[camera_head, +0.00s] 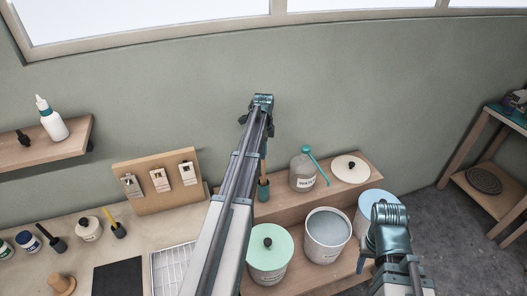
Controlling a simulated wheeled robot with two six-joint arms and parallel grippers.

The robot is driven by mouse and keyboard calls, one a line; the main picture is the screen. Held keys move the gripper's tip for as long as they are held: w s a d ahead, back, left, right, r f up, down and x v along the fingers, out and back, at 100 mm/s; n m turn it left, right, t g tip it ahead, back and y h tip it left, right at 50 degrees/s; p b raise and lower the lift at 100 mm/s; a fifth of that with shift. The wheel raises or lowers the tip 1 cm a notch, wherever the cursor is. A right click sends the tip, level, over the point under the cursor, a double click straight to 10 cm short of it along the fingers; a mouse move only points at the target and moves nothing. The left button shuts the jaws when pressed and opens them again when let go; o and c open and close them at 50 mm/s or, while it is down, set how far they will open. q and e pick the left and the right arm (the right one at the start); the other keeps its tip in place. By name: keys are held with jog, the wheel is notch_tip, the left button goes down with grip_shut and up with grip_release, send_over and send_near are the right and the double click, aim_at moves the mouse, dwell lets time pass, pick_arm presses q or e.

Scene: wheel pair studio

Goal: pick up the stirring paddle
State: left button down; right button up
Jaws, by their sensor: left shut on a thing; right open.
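My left gripper (257,113) is raised in front of the green wall, at the far end of my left arm. It is shut on a tool with a wooden handle and a teal lower end (263,189), which looks like the stirring paddle. The tool hangs upright beside my forearm, which partly hides it. The fingertips and their grip on the handle are hidden. My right gripper (386,226) is open at the lower right, in front of the buckets; its fingers are hardly visible.
A wooden shelf bench (335,177) holds a labelled jar (303,172), a teal-handled tool (317,168) and a cream lid (350,168). Below stand a lidded pot (269,256), a white bucket (326,236) and a blue-rimmed bucket (368,205). A worktable (80,258) with small tools is left.

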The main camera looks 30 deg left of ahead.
pick_arm(q)
notch_tip(320, 180, up, 14)
jog(key=p, duration=1.2)
jog(key=shift+f+p, duration=0.2)
jog(key=shift+p, duration=0.2)
jog(key=c, duration=1.1)
grip_release()
jog(key=shift+c, duration=0.2)
grip_shut()
jog(key=shift+f, duration=0.1)
